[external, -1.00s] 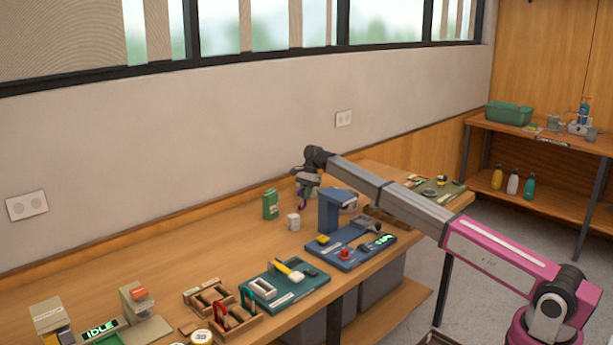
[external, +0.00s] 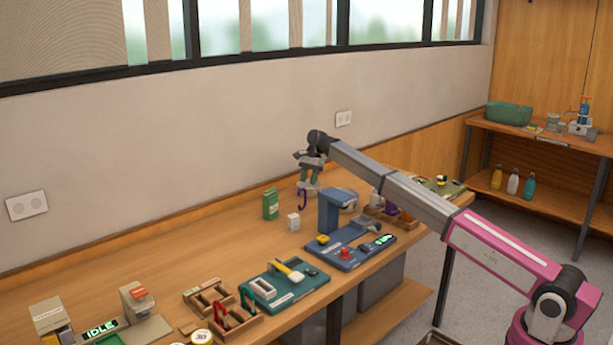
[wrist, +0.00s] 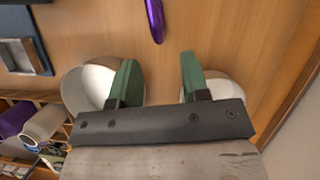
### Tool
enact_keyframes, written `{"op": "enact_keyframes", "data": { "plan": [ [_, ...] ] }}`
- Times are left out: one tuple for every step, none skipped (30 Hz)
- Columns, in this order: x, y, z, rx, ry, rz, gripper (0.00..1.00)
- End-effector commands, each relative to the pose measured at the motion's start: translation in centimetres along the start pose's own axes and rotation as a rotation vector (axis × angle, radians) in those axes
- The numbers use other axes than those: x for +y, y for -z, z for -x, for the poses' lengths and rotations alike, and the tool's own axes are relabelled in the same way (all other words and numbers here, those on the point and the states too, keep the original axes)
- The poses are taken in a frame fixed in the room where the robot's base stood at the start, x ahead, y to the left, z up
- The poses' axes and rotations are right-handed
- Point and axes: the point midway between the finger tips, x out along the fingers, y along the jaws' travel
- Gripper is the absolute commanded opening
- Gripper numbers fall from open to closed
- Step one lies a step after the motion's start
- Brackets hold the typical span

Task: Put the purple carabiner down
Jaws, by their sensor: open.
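In the wrist view the purple carabiner (wrist: 155,18) is cut by the top edge, over the bare wood of the bench. It is beyond the fingertips and apart from them. My gripper (wrist: 158,62) is open, with its green fingers spread and nothing between them. The carabiner's far end is out of the wrist view, and I cannot tell how it rests.
A green tin (external: 270,204) and a small white box (external: 293,222) stand left of the carabiner. A blue stand (external: 330,212) is in front, right of it. A wooden organizer (external: 402,222) lies farther right. The bench (external: 160,262) has bare room to the left.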

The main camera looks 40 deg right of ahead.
Motion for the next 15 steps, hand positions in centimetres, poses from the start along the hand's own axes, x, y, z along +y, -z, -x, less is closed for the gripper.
{"op": "enact_keyframes", "data": {
  "plan": [
    [-0.1, 0.0, 1.2, 0.000, 0.001, 0.000, 0.42],
    [-0.1, 0.0, 1.7, 0.000, 0.001, 0.000, 0.42],
    [-0.1, 0.0, 2.4, 0.000, 0.001, 0.001, 0.42],
    [-0.1, 0.0, 2.8, 0.000, 0.001, 0.000, 0.42],
    [-0.1, 0.0, 3.1, 0.000, 0.001, 0.000, 0.42],
    [-0.1, 0.0, 3.5, 0.000, 0.000, 0.000, 0.42],
    [-0.1, 0.0, 3.7, 0.000, 0.000, 0.000, 0.42],
    [-0.1, 0.0, 3.9, 0.000, -0.001, 0.000, 0.42],
    [0.0, 0.0, 4.1, 0.000, -0.001, 0.000, 0.42],
    [0.0, 0.0, 4.1, 0.000, -0.001, 0.000, 0.42],
    [0.0, 0.0, 4.2, 0.000, -0.001, 0.000, 0.42],
    [0.0, 0.0, 4.2, 0.000, -0.001, 0.000, 0.42],
    [0.0, 0.0, 4.2, 0.000, -0.001, 0.000, 0.42],
    [0.0, 0.0, 4.1, 0.000, -0.001, 0.000, 0.42],
    [0.0, 0.0, 4.1, 0.000, -0.001, 0.000, 0.42]
  ]
}}
